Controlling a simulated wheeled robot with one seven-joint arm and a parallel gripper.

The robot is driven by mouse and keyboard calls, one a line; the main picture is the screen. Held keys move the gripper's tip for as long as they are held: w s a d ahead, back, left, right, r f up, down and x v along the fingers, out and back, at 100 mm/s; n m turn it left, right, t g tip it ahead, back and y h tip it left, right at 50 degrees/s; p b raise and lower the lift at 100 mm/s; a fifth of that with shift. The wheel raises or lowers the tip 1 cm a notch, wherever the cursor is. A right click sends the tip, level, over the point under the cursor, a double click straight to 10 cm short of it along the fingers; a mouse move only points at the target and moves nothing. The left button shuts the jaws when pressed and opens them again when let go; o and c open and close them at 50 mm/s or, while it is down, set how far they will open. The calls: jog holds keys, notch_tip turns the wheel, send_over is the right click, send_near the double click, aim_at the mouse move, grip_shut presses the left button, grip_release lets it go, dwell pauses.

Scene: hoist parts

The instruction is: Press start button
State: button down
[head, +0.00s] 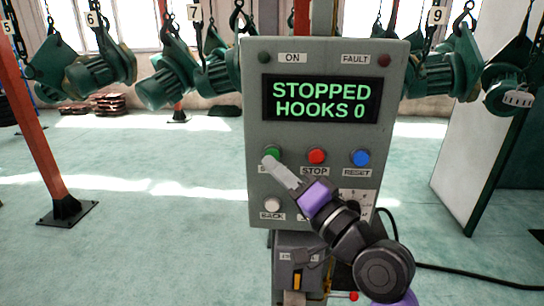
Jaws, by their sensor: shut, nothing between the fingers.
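A grey control panel (257,190) stands upright in front of me. The green button (272,152) is at the left of its button row, and my gripper covers most of the label below it. My gripper (267,161) is shut and empty, with its tip at the lower left edge of the green button. I cannot tell whether the tip touches it. The red STOP button (317,156) and the blue RESET button (360,158) are to the right. The display (320,99) reads STOPPED, HOOKS 0.
A white BACK button (272,204) is at the lower left of the panel; my arm hides part of the lower right. Green hoist units (168,82) hang on numbered hooks behind. A red post (40,125) stands left. A black cable (480,277) lies on the floor at right.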

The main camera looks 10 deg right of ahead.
jog(key=shift+w, duration=0.1)
jog(key=shift+w+d, duration=0.1)
jog(key=shift+w, duration=0.2)
